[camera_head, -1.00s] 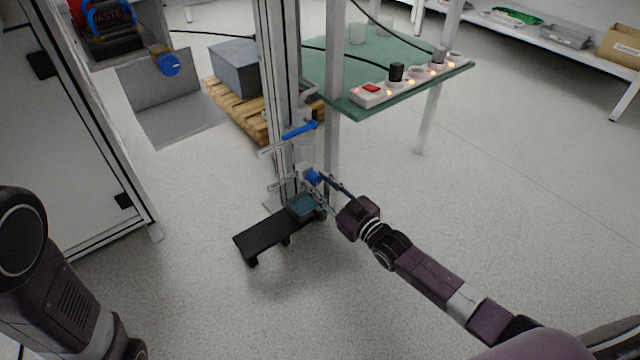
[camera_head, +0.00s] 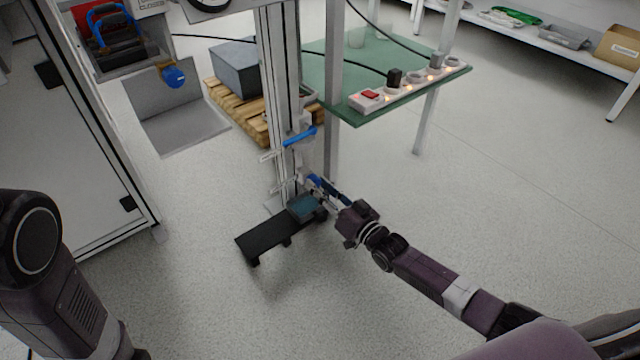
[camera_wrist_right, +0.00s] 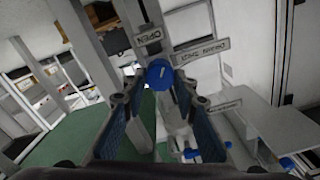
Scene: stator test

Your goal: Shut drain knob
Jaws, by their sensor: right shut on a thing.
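The blue drain knob (camera_wrist_right: 160,74) is between the finger ends of my right gripper (camera_wrist_right: 158,86) in the right wrist view, with a pale mark on its face. An "OPEN" label (camera_wrist_right: 147,38) is above it and a second label (camera_wrist_right: 201,52) is to its upper right. In the head view my right gripper (camera_head: 322,190) reaches the foot of the metal column, shut on the knob, which is mostly hidden by the fingers there. My left arm shows at the lower left, but its gripper is out of view.
A blue lever handle (camera_head: 300,136) sits higher on the column (camera_head: 284,90). A black step-like stand (camera_head: 262,238) is on the floor below. A green table (camera_head: 425,72) with a power strip (camera_head: 368,99) is at right. A grey box (camera_head: 236,68) rests on a wooden pallet (camera_head: 232,108).

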